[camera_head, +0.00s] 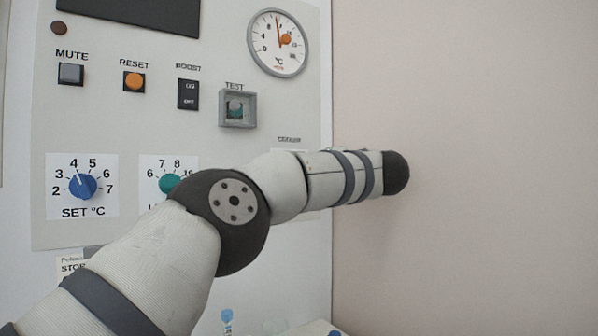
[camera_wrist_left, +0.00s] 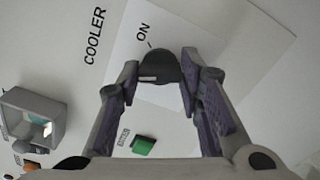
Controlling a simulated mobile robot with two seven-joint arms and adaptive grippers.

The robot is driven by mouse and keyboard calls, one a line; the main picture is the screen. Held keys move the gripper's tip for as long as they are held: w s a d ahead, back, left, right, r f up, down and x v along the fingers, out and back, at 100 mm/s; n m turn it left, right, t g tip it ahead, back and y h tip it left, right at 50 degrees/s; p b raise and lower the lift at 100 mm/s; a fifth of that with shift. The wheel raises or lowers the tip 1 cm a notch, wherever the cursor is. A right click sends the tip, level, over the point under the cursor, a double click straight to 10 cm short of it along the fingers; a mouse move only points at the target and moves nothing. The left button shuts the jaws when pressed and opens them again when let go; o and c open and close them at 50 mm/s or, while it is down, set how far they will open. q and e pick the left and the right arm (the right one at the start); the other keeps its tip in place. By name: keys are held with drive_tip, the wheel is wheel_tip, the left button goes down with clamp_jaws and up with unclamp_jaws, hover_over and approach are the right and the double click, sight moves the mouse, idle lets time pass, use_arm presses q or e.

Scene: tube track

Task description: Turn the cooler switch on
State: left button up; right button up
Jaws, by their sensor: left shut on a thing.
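The cooler switch is a dark round knob (camera_wrist_left: 158,66) with a short white mark, on a white plate (camera_wrist_left: 190,45) in the left wrist view. The COOLER label (camera_wrist_left: 95,36) is beside the plate, and the ON label (camera_wrist_left: 143,32) with a small tick is near the knob. The white mark is on the lower left of the knob in this view, not visibly lined up with the ON tick. My left gripper (camera_wrist_left: 160,82) is shut on the knob, one finger at each side. In the head view my own arm hides the knob and this gripper. My right gripper is not in view.
A grey guarded TEST button (camera_head: 237,109) sticks out above my arm; it also shows in the left wrist view (camera_wrist_left: 36,122). A blue dial (camera_head: 82,186) and a teal dial (camera_head: 170,183) are to the left. A gauge (camera_head: 277,43) is above. The wall at right is bare.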

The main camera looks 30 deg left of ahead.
use_arm(q)
drive_tip(key=m, duration=1.2)
drive_tip(key=shift+m, duration=0.7)
drive_tip(key=o, duration=1.2)
drive_tip(key=shift+c, duration=0.2)
drive_tip(key=v, duration=1.2)
